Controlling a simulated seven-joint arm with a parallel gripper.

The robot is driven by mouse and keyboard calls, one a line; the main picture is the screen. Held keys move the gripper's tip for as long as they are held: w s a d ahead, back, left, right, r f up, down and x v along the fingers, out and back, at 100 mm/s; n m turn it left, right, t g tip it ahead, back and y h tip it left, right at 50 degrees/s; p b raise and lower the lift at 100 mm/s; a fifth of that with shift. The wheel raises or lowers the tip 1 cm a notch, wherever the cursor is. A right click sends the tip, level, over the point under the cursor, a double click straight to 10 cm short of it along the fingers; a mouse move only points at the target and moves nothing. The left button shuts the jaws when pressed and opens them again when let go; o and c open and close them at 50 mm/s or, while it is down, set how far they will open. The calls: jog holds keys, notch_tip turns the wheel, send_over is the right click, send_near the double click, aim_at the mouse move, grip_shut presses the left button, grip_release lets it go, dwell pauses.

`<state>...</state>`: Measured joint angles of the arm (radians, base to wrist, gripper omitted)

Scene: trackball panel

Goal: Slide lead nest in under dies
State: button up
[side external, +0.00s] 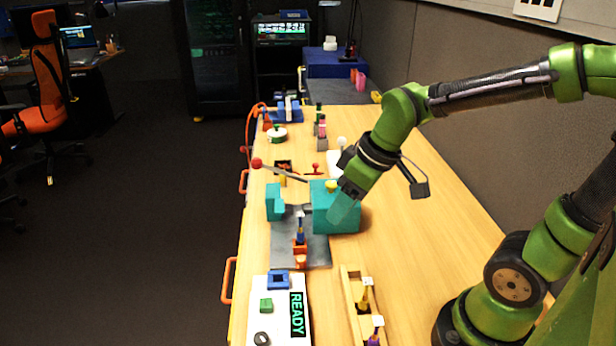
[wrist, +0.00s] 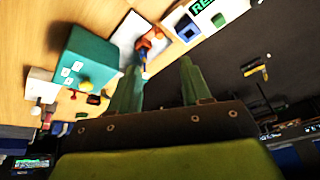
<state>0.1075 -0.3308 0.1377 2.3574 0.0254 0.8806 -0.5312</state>
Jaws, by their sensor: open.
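A small orange and blue piece with a pale top, which I take to be the lead nest (side external: 300,236), stands on a dark grey plate (side external: 313,255). Two teal blocks stand at the plate's far end: a narrow left one (side external: 274,203) and a larger right one (side external: 350,218). The larger block also shows in the wrist view (wrist: 88,58). I cannot make out the dies. My gripper (side external: 343,212) is open and empty, in front of the larger block in the side view; contact cannot be told.
A lever with a red knob (side external: 257,162) reaches across above the teal blocks. A white panel (side external: 275,325) with a READY display (side external: 297,314) lies nearer the camera. A wooden rack (side external: 351,303) holds upright pieces. The bench right of the blocks is clear.

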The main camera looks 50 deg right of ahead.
jog(key=s+r+m+t, duration=0.3)
jog(key=s+r+m, duration=0.2)
jog(key=m, duration=0.1)
jog(key=shift+d+r, duration=0.2)
jog(key=shift+d, duration=0.25)
jog(key=shift+s, duration=0.1)
jog(key=shift+c, duration=0.5)
